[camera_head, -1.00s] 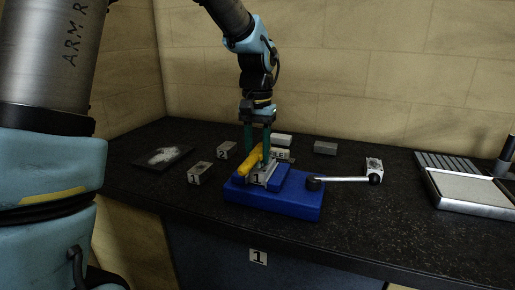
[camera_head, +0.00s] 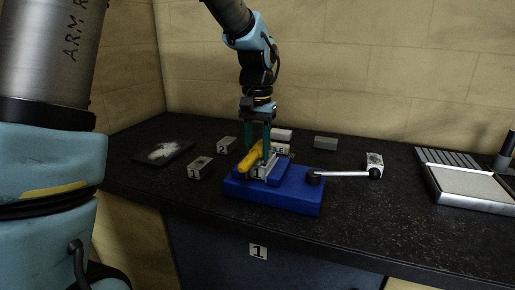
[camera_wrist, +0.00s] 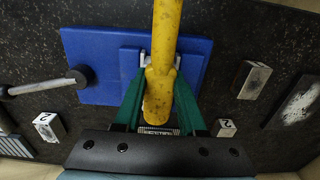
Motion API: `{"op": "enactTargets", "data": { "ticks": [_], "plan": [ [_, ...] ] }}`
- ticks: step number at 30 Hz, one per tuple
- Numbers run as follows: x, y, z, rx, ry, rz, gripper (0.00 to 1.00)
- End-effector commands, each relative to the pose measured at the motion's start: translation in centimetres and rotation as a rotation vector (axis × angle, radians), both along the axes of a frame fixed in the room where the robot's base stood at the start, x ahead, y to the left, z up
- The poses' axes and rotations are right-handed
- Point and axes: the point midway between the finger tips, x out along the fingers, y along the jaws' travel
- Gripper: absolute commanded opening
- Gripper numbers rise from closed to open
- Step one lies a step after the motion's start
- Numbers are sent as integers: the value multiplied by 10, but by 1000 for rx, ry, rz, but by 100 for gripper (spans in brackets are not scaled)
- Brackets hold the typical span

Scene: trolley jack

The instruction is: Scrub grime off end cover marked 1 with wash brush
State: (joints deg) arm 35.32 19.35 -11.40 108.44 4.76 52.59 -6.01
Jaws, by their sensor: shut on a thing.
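My gripper (camera_head: 257,146) is shut on the wash brush, whose yellow handle (camera_head: 250,158) slopes between the green fingers.
The vise lever (camera_head: 345,174) reaches right. Loose blocks marked 1 (camera_head: 199,169) and 2 (camera_head: 227,146) stand left, near a dark plate with a white patch (camera_head: 163,153). Other blocks (camera_head: 325,143) stand behind. A grey tray (camera_head: 480,188) is at right. The front right counter is clear.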

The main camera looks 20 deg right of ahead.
Motion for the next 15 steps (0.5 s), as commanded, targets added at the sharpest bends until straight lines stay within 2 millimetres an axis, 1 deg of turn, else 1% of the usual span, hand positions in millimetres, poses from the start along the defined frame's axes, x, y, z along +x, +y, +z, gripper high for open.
{"op": "enactTargets", "data": {
  "ticks": [15],
  "plan": [
    [0, 0, -8, -1, -1, 0, 0]
  ]
}}
